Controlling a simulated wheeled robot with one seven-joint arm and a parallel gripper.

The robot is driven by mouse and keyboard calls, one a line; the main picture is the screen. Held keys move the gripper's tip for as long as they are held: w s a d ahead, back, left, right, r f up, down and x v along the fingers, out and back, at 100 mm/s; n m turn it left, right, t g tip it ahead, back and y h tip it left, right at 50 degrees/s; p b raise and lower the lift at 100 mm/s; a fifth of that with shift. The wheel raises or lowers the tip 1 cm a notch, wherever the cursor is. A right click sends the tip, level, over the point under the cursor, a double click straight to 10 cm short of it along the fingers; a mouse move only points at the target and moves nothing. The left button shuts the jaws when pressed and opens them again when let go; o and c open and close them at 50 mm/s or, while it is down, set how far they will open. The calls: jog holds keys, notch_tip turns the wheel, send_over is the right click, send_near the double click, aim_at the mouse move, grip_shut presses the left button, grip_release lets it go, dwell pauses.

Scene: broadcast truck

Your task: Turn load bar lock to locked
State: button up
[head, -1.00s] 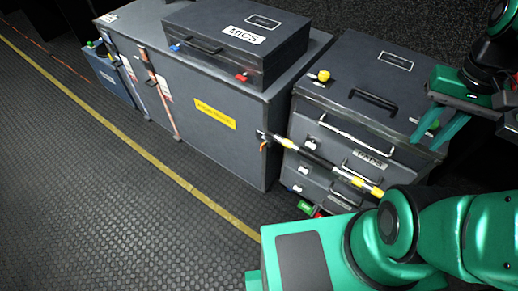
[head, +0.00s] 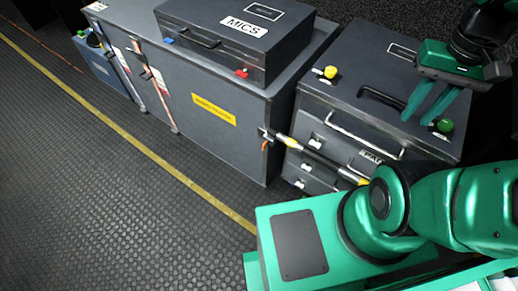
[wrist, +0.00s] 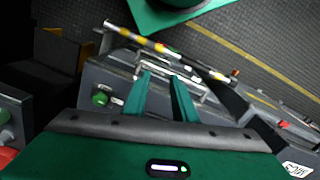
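The load bar (head: 312,151), black with yellow bands and silver ends, runs across the front of the grey drawer case (head: 330,105). Its left end meets the large grey case by an orange piece (head: 265,143); its right end is hidden behind my arm in the head view. The bar also shows in the wrist view (wrist: 170,50), beyond my fingers. I cannot make out the lock or its setting. My gripper (head: 420,112) is open and empty above the right of the drawer case; its green fingers also show in the wrist view (wrist: 160,82).
A case marked MICS (head: 235,40) sits on the large grey case (head: 215,105). A yellow knob (head: 330,72) and a green knob (head: 445,126) stand on the drawer case, near its black handle (head: 382,99). The dark floor (head: 90,190) at left is clear, with a yellow line.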

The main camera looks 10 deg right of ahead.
jog(key=w+a+f+n+g+h, duration=0.1)
jog(key=w+a+f+n, duration=0.2)
jog(key=w, duration=0.2)
jog(key=w+a+f+n+g+h, duration=0.1)
jog(key=w+a+f+n+h, duration=0.1)
jog(key=w+a+f+n, duration=0.1)
jog(key=w+a+f+n+g+h, duration=0.1)
jog(key=w+a+f+n+h, duration=0.1)
jog(key=w+a+f+n, duration=0.2)
jog(key=shift+w+a+f+g, duration=0.1)
jog(key=shift+w+a+f, duration=0.05)
jog(key=shift+w, duration=0.45)
jog(key=shift+w+a+f+g, duration=0.1)
jog(key=shift+w+a+f, duration=0.1)
jog(key=shift+w, duration=0.45)
jog(key=shift+w+a+f+g, duration=0.1)
jog(key=shift+w+f, duration=0.05)
jog(key=shift+w, duration=0.45)
jog(key=w+a+f+n+h, duration=0.2)
jog(key=a+f+n+h, duration=0.1)
jog(key=a+f, duration=0.15)
jog(key=n+t+h, duration=0.5)
jog(key=n+t, duration=1.2)
jog(key=n, duration=0.1)
send_near(265, 145)
jog(key=f+x, duration=0.1)
jog(key=x, duration=0.7)
jog(key=shift+w+a+f, duration=0.2)
jog(key=shift+w, duration=0.1)
grip_shut()
